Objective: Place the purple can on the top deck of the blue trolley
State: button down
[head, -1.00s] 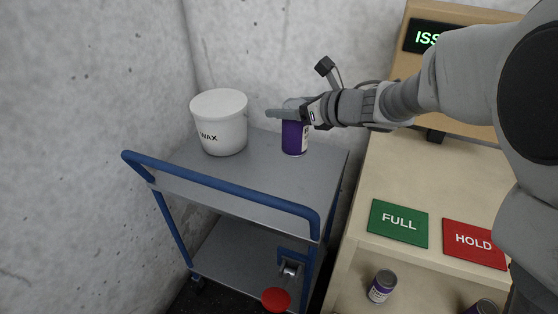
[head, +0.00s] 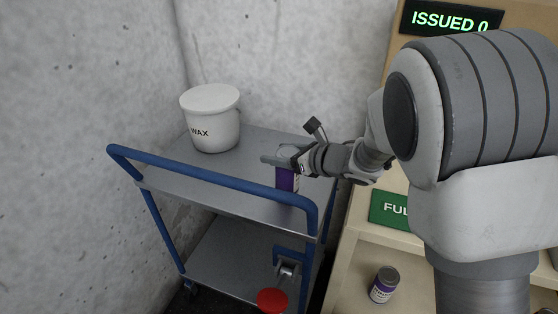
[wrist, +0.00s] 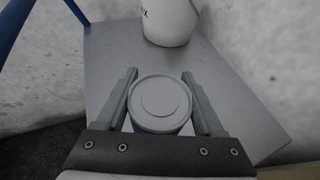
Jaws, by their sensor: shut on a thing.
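The purple can (head: 286,180) is upright between the fingers of my gripper (head: 281,162) in the head view, over the right part of the top deck of the blue trolley (head: 250,150). In the wrist view its grey lid (wrist: 160,104) fills the gap between the two fingers of my gripper (wrist: 160,92), which is shut on it. The top deck (wrist: 115,60) shows beneath and beyond the can. The can's base is low against the deck, and I cannot tell whether it touches.
A white WAX tub (head: 211,118) stands on the deck at the back left, also in the wrist view (wrist: 171,20). The trolley's blue handle (head: 215,182) runs along the near side. A bench with a green FULL plate (head: 388,209) and another can (head: 384,285) below is at right.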

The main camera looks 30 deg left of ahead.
jog(key=shift+f, duration=0.7)
jog(key=shift+f, duration=0.1)
grip_release()
jog(key=p+v, duration=0.1)
jog(key=v, duration=1.1)
